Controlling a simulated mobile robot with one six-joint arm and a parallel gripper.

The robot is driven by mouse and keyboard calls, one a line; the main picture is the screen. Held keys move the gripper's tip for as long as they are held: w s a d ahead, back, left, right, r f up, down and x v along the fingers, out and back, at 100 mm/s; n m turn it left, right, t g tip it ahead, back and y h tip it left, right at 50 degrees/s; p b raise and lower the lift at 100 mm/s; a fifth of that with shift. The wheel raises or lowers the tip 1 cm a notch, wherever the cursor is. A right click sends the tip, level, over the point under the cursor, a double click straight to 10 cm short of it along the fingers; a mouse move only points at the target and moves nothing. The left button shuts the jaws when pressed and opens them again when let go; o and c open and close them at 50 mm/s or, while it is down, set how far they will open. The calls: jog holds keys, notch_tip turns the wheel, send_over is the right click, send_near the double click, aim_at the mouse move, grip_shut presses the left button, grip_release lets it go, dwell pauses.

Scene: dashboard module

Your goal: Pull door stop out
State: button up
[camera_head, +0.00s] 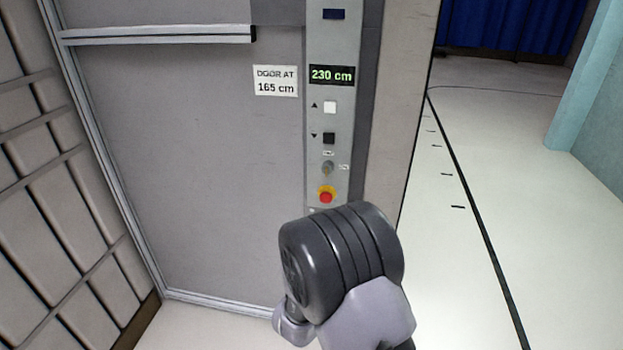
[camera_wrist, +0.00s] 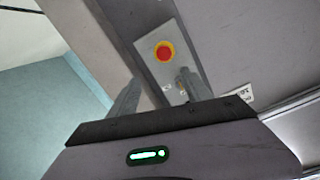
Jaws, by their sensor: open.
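The door stop is a red mushroom button (camera_head: 326,195) in a yellow collar, low on the grey control panel, partly above my dark arm link. In the wrist view the red button (camera_wrist: 165,51) lies beyond my fingertips, slightly above the gap between them. My gripper (camera_wrist: 160,80) is open and empty, its two grey fingers apart and not around the button. In the head view the fingers are hidden behind my arm. I cannot tell whether the button is pressed in.
Above the button are a key switch (camera_head: 327,168), a black down button (camera_head: 329,138), a white up button (camera_head: 330,107) and a display (camera_head: 332,75) reading 230 cm. Open floor (camera_head: 500,190) lies to the right.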

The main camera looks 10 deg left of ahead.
jog(key=a+f, duration=0.1)
jog(key=a, duration=0.1)
jog(key=b, duration=0.3)
send_near(325, 200)
jog(key=shift+n+t, duration=0.4)
jog(key=w, duration=1)
jog(key=shift+w+d+f, duration=0.1)
jog(key=shift+d+f, duration=0.1)
jog(key=shift+f, duration=0.1)
grip_shut()
